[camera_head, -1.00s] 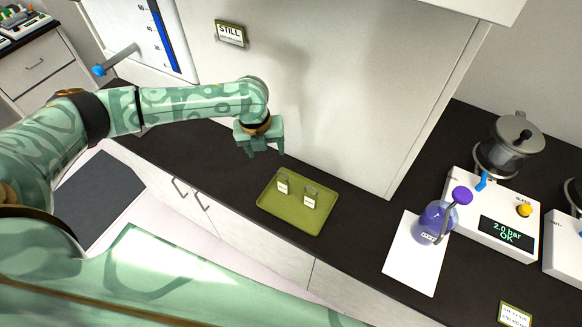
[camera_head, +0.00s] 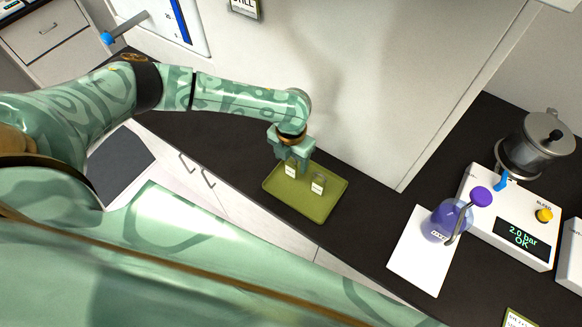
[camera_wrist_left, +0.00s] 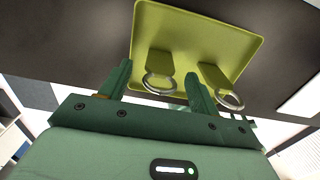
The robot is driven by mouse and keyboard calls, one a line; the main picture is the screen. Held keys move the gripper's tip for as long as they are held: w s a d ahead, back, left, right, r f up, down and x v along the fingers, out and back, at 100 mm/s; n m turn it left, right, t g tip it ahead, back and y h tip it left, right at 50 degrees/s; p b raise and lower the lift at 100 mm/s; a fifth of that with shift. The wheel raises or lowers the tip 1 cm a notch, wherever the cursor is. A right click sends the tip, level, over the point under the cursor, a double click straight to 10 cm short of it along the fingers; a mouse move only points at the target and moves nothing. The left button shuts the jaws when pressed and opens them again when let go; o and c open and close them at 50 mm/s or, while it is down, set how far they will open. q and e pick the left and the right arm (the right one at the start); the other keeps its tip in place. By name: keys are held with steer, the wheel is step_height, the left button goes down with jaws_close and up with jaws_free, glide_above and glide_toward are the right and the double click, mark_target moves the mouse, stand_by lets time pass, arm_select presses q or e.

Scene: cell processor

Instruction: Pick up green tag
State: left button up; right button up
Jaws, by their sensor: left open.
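Two small tags stand on the olive-green tray (camera_head: 310,213). The left tag (camera_head: 291,171) and the right tag (camera_head: 317,186) show pale labels in the head view. In the wrist view, the left tag (camera_wrist_left: 160,64) and the right tag (camera_wrist_left: 214,76) look olive green, each with a metal ring. My left gripper (camera_head: 290,166) is open just above the left tag. In the wrist view its fingers (camera_wrist_left: 159,72) lie either side of that tag, with a gap; I cannot tell the exact height. My right gripper is not in view.
The tray lies on a dark counter (camera_head: 215,142) beside a white cabinet wall (camera_head: 350,90). To the right are a white mat (camera_head: 408,260), a purple flask (camera_head: 447,220), a white device (camera_head: 510,222) with a display, and a steel pot (camera_head: 537,148).

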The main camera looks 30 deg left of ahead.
mark_target(291, 162)
arm_select(q)
step_height(291, 162, down, 4)
steer(key=shift+r, duration=0.25)
steer(key=c, duration=1.1)
steer(key=shift+o, duration=0.2)
steer(key=shift+r, duration=0.5)
steer(key=s+a+r+p, duration=0.1)
steer(key=s+a+r, duration=0.8)
steer(key=r, duration=0.3)
steer(key=shift+a, duration=0.9)
